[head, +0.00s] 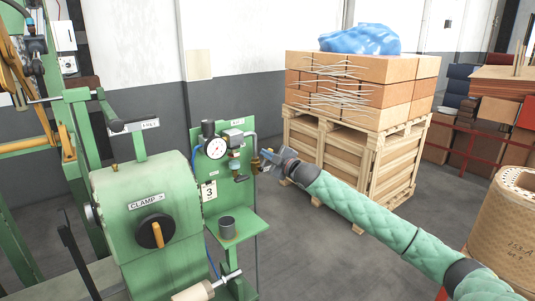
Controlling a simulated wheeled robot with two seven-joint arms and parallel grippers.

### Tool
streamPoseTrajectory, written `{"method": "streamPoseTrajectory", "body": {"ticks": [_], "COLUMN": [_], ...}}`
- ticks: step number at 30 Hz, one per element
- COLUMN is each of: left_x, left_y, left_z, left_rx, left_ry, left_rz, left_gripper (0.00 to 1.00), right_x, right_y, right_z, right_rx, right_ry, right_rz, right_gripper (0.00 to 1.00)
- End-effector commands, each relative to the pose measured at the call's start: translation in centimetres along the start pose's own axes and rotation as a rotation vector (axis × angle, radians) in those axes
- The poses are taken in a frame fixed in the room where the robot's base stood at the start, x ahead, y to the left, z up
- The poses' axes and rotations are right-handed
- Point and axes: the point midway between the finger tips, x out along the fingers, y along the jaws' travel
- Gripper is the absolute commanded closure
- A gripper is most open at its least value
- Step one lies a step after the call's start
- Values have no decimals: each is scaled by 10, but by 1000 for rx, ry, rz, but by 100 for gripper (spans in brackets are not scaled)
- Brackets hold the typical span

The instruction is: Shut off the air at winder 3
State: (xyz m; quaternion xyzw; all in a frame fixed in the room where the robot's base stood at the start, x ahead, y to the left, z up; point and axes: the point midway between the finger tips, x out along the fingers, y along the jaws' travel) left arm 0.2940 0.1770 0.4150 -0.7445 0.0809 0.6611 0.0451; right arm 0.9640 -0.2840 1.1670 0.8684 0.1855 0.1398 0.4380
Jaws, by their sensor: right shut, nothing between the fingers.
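The green panel (222,194) of winder 3 stands left of centre and carries a tag with the number 3 (209,191). A round white gauge (215,148) and pipe fittings with a dark valve handle (240,178) are mounted on it. A grey pipe (255,145) runs down its right side, with a small reddish-brown part (254,168) on it. My right gripper (267,157) is shut and empty, just right of this pipe. I cannot tell whether it touches the pipe or the fittings. My left gripper is not in view.
A green machine housing (145,222) marked CLAMP, with a black and orange knob (156,234), stands left of the panel. A grey cup (227,227) sits on the panel's shelf. Behind my right arm is a wooden crate (335,155) stacked with boxes. A large brown coil (508,235) stands at right.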

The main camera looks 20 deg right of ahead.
Motion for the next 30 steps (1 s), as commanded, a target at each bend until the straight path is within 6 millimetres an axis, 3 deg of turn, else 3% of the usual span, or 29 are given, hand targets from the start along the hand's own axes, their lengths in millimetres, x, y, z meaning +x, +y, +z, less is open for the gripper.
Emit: {"method": "streamPoseTrajectory", "body": {"ticks": [30], "left_x": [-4], "left_y": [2], "left_z": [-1], "left_rx": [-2], "left_ry": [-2], "left_rz": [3], "left_gripper": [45], "right_x": [-1], "right_y": [1], "right_z": [7], "right_rx": [93], "right_ry": [0], "right_rz": [13], "right_gripper": [100]}}
